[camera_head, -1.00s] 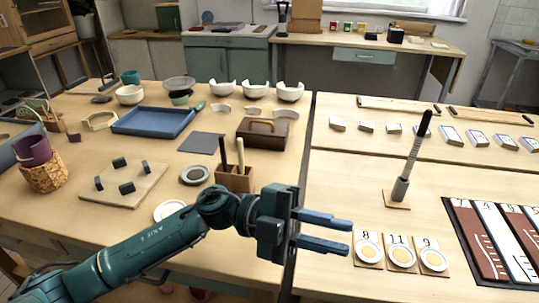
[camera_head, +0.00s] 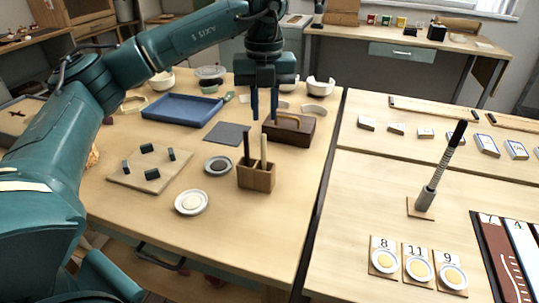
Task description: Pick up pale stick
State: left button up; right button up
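The pale stick (camera_head: 264,149) stands upright in the right part of a small wooden holder (camera_head: 257,179). A dark stick (camera_head: 246,146) stands upright beside it on the left. My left gripper (camera_head: 265,112) points down, with its two dark fingers apart and nothing seen between them. In the picture it is just above the pale stick's top and apart from it. The pale stick's lower end is hidden inside the holder. My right gripper is not in view.
A brown box with a handle (camera_head: 290,130) lies just behind the holder. A grey square (camera_head: 227,134), a dark round dish (camera_head: 218,165) and a white dish (camera_head: 191,202) lie to the left. A tall grey tool (camera_head: 427,195) stands on the right table.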

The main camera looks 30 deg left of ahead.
aim_at(265, 134)
pick_arm(q)
notch_tip(265, 134, down, 5)
jog(key=shift+f, duration=0.15)
jog(key=shift+s+f, duration=0.2)
jog(key=shift+f, duration=2.55)
jog(key=shift+c, duration=0.2)
grip_shut()
